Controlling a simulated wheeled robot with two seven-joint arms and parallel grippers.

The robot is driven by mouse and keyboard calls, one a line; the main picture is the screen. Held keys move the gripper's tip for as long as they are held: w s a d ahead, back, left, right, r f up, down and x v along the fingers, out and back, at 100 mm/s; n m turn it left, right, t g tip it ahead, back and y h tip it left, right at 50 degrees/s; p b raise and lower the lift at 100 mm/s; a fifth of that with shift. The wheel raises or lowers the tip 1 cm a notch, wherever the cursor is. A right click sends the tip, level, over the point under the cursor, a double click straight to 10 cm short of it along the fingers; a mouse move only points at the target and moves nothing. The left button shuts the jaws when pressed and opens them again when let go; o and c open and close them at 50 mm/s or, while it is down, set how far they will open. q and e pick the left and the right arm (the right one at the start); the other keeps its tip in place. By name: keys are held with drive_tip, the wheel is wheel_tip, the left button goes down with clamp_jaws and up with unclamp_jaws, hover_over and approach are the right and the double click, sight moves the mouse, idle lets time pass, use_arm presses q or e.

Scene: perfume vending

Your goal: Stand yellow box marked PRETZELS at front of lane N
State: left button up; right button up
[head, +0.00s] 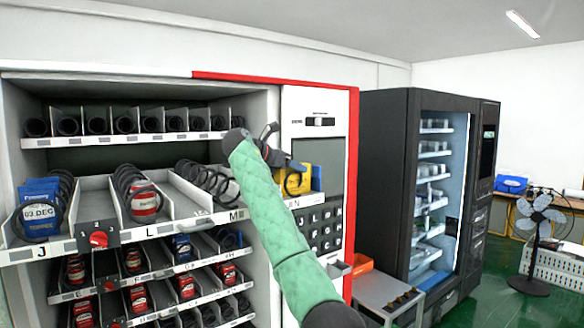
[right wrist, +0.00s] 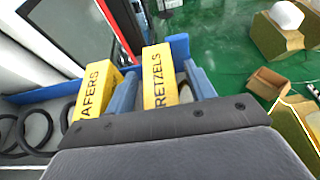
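The yellow box marked PRETZELS (right wrist: 160,75) stands upright in the right wrist view, with blue parts on both sides of it. In the head view only a yellow patch (head: 297,181) shows by the N label, and I cannot tell which box it is. My right gripper (head: 281,152) is over that spot, partly hidden by its own arm. Its fingers appear open around the PRETZELS box, with a narrow gap at the box's right side. Contact on the left side is unclear. A second yellow box, lettered AFERS (right wrist: 97,90), stands just left. My left gripper is out of view.
The white machine's pulled-out shelf (head: 190,222) has lanes with black coils. Lane J holds blue packs (head: 40,212), and lane L a red can (head: 145,202). A black vending machine (head: 388,180) stands farther right.

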drive_tip(key=shift+r, duration=0.15)
drive_tip(key=shift+s+a+b, duration=0.35)
drive_tip(key=shift+a+b, duration=0.2)
drive_tip(key=shift+b, duration=0.15)
drive_tip(key=b+v, duration=0.2)
drive_tip(key=v, duration=0.2)
drive_tip(key=shift+s+b, duration=0.1)
drive_tip(key=shift+b, duration=0.25)
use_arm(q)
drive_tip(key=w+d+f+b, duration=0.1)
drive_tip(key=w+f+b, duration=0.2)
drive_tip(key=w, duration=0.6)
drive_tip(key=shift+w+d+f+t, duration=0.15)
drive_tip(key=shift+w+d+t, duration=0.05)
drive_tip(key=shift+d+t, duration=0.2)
use_arm(e)
drive_tip(key=v, duration=0.6)
drive_tip(key=shift+a+r, duration=0.25)
drive_tip(key=shift+s, duration=0.1)
